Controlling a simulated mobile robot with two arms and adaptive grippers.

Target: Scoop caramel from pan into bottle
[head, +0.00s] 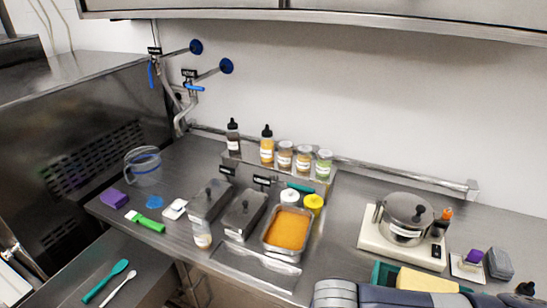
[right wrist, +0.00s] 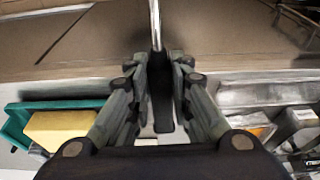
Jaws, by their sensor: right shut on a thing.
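A metal pan with orange contents (head: 287,230) sits open at the counter's middle; I take it for the caramel pan. A small labelled bottle (head: 202,236) stands at the counter's front edge, left of it. Bottles with black caps, one dark (head: 233,137) and one orange (head: 266,146), stand on the back shelf. In the right wrist view my right gripper (right wrist: 160,85) is shut on a black-handled utensil (right wrist: 162,110) with a thin metal shaft. The utensil's far end is out of view. My left gripper is not in view.
Two lidded metal containers (head: 210,201) stand left of the pan. A lidded pot (head: 403,215) sits on a white hotplate (head: 378,243) at right. A teal tray with a yellow sponge (head: 425,281) lies at front right. A green spatula (head: 105,281) lies at lower left.

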